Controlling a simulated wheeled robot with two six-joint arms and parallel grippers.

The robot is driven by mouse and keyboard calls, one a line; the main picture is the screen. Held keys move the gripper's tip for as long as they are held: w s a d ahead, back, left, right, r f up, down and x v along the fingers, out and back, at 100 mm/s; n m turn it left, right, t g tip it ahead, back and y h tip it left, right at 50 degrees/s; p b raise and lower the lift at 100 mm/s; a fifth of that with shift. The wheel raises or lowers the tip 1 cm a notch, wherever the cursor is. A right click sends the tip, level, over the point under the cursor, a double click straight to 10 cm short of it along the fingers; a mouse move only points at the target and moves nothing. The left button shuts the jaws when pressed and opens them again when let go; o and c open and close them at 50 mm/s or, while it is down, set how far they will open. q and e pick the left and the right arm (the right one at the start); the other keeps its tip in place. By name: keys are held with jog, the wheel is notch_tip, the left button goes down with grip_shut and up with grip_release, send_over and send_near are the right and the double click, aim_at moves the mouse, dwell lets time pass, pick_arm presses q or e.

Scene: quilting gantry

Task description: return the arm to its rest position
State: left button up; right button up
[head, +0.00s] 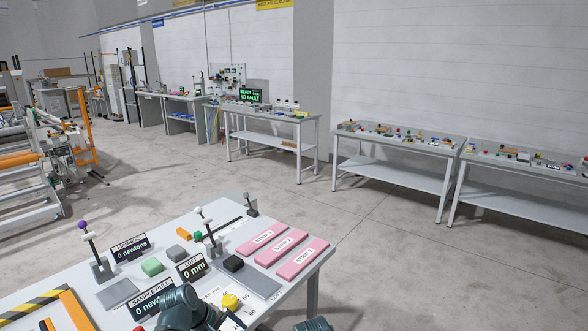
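Part of my own arm, dark grey-green with rounded joints, shows at the bottom of the head view in front of the near table (318,262). A second small dark rounded part of mine shows at the bottom edge, further right. I see no gripper fingers on either, so neither gripper can be made out. My arm covers part of the table's front and partly hides the "sample pull" display (152,300).
An orange bar (75,310) lies front left. Far benches (395,177) line the wall; open floor lies between.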

pick_arm(q)
jog(key=s+d+f+m+g+y, duration=0.1)
jog(key=s+f+m+g+y, duration=0.3)
jog(key=s+m, duration=0.6)
jog(key=s+d+f+m+y+b, duration=0.1)
jog(key=s+d+m+b, duration=0.2)
jog(key=d, duration=0.7)
jog(key=shift+s+f+m+t+y, duration=0.15)
jog(key=shift+s+m+t+y, duration=0.25)
jog(key=shift+s, duration=0.4)
